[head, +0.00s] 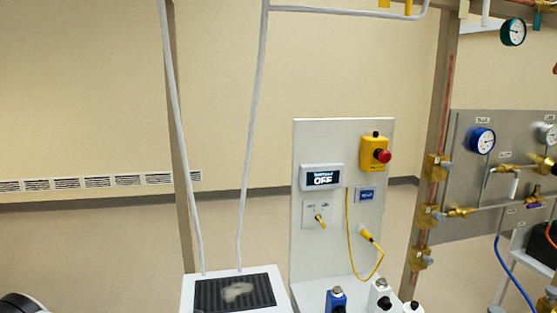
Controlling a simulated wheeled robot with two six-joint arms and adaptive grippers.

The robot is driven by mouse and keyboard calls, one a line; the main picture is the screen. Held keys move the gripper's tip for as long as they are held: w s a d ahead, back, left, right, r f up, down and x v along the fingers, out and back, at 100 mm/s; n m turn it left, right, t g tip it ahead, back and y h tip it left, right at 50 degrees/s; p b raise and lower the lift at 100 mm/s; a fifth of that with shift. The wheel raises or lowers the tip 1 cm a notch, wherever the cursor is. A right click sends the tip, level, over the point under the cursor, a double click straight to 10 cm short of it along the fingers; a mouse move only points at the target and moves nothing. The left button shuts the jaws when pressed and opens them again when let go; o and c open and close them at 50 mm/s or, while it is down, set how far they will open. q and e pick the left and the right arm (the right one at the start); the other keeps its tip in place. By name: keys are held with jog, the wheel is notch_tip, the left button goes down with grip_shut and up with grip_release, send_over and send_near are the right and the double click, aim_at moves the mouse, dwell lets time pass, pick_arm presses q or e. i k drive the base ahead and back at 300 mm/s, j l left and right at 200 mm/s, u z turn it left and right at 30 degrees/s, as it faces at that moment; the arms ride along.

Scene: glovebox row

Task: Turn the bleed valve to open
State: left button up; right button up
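A grey gas panel (470,222) stands at the right and is cut off by the picture edge. It carries a blue-rimmed gauge (481,140), brass fittings on a pipe (461,212) and a small valve with a purple handle (535,205). Neither of my grippers is in view.
A white control board (340,260) holds a display (321,177) reading OFF, a red stop button (383,156) on a yellow box, and a yellow cable (352,240). Bottles (380,297) stand below. A blue hose (510,275) hangs at the right. A dark-topped unit (235,291) stands lower left.

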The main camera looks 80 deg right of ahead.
aim_at(517, 172)
jog(key=i+j+z, duration=0.1)
jog(key=z, duration=3.7)
